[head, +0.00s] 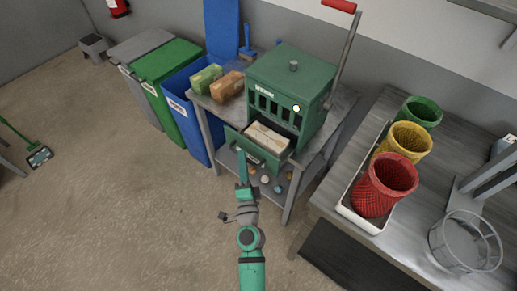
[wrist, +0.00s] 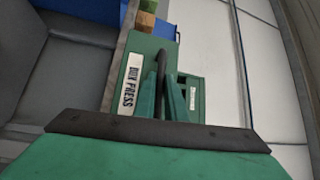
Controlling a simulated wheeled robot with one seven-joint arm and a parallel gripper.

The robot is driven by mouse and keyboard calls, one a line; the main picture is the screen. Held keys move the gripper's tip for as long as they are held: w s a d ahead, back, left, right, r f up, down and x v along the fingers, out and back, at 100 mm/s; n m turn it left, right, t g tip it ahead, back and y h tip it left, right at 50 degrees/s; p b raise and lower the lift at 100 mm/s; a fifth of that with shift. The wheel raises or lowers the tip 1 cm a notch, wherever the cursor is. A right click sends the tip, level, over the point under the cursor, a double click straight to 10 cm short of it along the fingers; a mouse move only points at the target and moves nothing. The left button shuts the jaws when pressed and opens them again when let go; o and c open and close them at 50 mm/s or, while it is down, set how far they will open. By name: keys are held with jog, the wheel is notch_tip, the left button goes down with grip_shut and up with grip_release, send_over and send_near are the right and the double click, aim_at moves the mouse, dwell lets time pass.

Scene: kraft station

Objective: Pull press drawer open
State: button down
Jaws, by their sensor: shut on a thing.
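The green press (head: 291,82) stands on a metal table in the head view, with a red-gripped lever at its right. Its drawer (head: 255,150) is pulled partly out toward me, and a pale, flat block (head: 268,138) lies inside. My gripper (head: 242,160) is at the drawer front. In the wrist view, my gripper's two green fingers (wrist: 162,95) are closed around the dark bar handle (wrist: 159,62) on the drawer front. A white label reading BOX PRESS (wrist: 131,84) is beside the handle. The lower part of the handle is hidden between the fingers.
Green and brown blocks (head: 227,86) sit on the table left of the press. Blue (head: 184,118), green (head: 170,72) and grey bins stand further left. At right, a bench holds red (head: 385,186), yellow and green baskets.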

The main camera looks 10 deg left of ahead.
jog(key=s+a, duration=0.3)
jog(key=s, duration=0.2)
jog(key=shift+s+a, duration=0.15)
jog(key=shift+s, duration=0.15)
jog(key=c, duration=1.8)
grip_release()
jog(key=shift+v, duration=5.4)
jog(key=s+d+n+g+h, duration=0.1)
jog(key=s+d+n, duration=0.3)
jog(key=s, duration=0.3)
jog(key=s+d+r+n+g+h, duration=0.1)
jog(key=s+d+n+h, duration=0.1)
jog(key=s+d+n, duration=0.2)
jog(key=s+d+n+g+h, duration=0.1)
jog(key=s+d+n, duration=0.3)
jog(key=s, duration=0.5)
jog(key=shift+s+r+n+g+h, duration=0.3)
jog(key=shift+r+n+h, duration=0.1)
jog(key=shift+n, duration=0.4)
